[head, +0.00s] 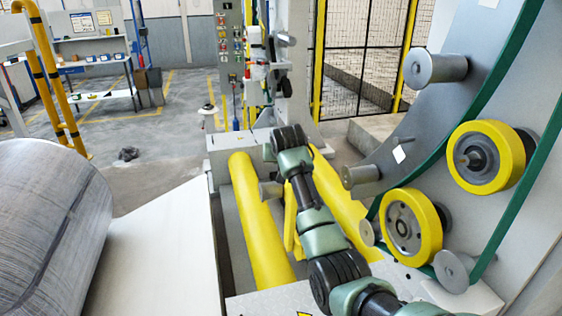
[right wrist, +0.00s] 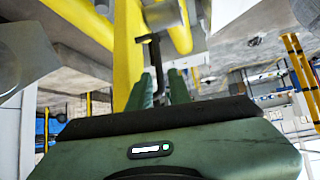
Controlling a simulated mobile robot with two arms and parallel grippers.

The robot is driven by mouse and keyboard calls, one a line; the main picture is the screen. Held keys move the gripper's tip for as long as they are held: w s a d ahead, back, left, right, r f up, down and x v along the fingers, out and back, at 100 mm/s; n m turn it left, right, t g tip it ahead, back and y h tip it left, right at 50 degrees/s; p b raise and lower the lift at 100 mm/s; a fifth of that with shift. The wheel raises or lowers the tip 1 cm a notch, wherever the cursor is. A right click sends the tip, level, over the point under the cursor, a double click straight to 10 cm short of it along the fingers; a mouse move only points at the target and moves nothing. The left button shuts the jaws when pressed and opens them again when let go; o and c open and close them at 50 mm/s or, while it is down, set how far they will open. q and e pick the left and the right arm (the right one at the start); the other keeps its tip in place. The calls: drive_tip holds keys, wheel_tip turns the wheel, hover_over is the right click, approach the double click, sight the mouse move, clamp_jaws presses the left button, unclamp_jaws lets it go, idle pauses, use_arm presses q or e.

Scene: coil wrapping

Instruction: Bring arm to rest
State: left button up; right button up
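My right arm (head: 315,215), green and black, comes in from the bottom right of the head view and reaches out over the yellow rollers. Its gripper cannot be made out in the head view. In the right wrist view my right gripper (right wrist: 160,88) shows two green fingers standing apart. A thin black bar (right wrist: 154,62) shows in the gap between them; I cannot tell whether it touches either finger. My left arm and gripper are not in view.
A large grey coil (head: 50,230) lies at the left beside a pale flat surface (head: 155,255). At the right, a grey ring with yellow wheels (head: 410,225) and a green belt stands close. Open floor lies behind.

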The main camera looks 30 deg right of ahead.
idle(0.5)
drive_tip(key=s+a+f+n+g, duration=0.15)
drive_tip(key=s+f, duration=0.25)
drive_tip(key=f, duration=0.8)
drive_tip(key=s+a+f+n+y, duration=0.1)
drive_tip(key=s+a+f, duration=0.25)
drive_tip(key=f, duration=0.75)
drive_tip(key=s+a+f+n+g, duration=0.1)
drive_tip(key=s+f, duration=0.3)
drive_tip(key=f, duration=0.8)
drive_tip(key=s+a+f+n+g+y+b, duration=0.1)
drive_tip(key=s+a+f, duration=0.1)
drive_tip(key=s+f, duration=0.7)
drive_tip(key=s+a+f+n+g+y, duration=0.1)
drive_tip(key=s+a+f, duration=0.2)
drive_tip(key=s+f, duration=0.65)
drive_tip(key=s+a+f+g, duration=0.1)
drive_tip(key=s+f, duration=0.3)
drive_tip(key=s, duration=0.9)
drive_tip(key=s+a+f+n+g, duration=0.1)
drive_tip(key=s+a+f, duration=0.2)
drive_tip(key=s, duration=0.9)
drive_tip(key=s+a+f+n+g+y, duration=0.1)
drive_tip(key=s+f, duration=0.6)
drive_tip(key=s, duration=0.6)
drive_tip(key=shift+s+a+g+b, duration=0.3)
drive_tip(key=shift+a+g+b, duration=0.05)
drive_tip(key=shift+a, duration=0.05)
